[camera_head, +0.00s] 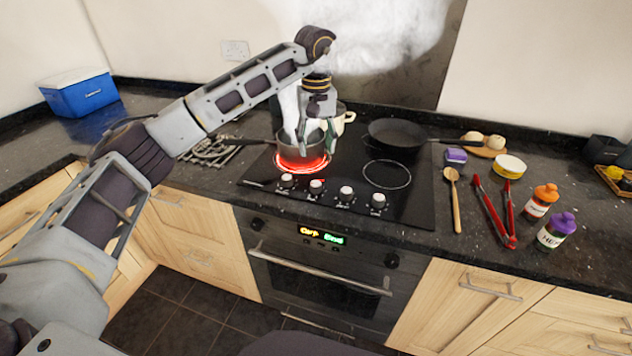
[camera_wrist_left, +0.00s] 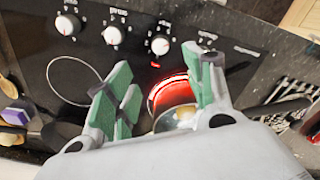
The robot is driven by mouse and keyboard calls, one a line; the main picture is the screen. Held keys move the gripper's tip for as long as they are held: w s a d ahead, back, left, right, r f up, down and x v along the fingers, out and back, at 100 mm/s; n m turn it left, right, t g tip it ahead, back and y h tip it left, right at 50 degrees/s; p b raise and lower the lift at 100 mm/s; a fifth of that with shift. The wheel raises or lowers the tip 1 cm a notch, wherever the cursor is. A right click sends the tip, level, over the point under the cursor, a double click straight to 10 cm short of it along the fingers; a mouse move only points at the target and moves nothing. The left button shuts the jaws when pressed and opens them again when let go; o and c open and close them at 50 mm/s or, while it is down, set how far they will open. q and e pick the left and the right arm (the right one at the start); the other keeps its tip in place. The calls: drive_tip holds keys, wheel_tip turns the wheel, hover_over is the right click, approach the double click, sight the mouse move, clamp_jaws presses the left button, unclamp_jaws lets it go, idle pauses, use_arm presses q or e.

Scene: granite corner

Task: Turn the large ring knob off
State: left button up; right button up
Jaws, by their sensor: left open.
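Several pale round knobs stand in a row along the front of the black hob (camera_head: 415,205); I cannot tell by labels which is the large ring knob. The row's left end knob (camera_head: 286,180) and its neighbour (camera_head: 317,186) sit in front of the glowing red ring (camera_head: 302,166). A saucepan (camera_head: 288,146) stands on that ring. In the wrist view a knob (camera_wrist_left: 160,45) with a red light below it shows between the fingers. My left gripper (camera_head: 308,140) is open and empty, pointing down over the saucepan, behind the knobs. Its green-padded fingers (camera_wrist_left: 158,65) spread apart. My right gripper is out of view.
A black frying pan (camera_head: 397,134) stands at the back right of the hob. An unlit ring (camera_head: 386,174) is bare. A wooden spoon (camera_head: 455,205), red tongs (camera_head: 493,210) and bottles (camera_head: 541,201) lie or stand to the right. Pale steam rises behind.

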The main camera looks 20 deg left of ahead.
sight(316, 183)
use_arm(q)
wheel_tip(316, 183, down, 11)
drive_tip(key=shift+f, duration=1.05)
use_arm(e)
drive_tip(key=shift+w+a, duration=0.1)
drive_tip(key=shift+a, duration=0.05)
use_arm(q)
drive_tip(key=c, duration=0.9)
drive_tip(key=shift+c, duration=0.7)
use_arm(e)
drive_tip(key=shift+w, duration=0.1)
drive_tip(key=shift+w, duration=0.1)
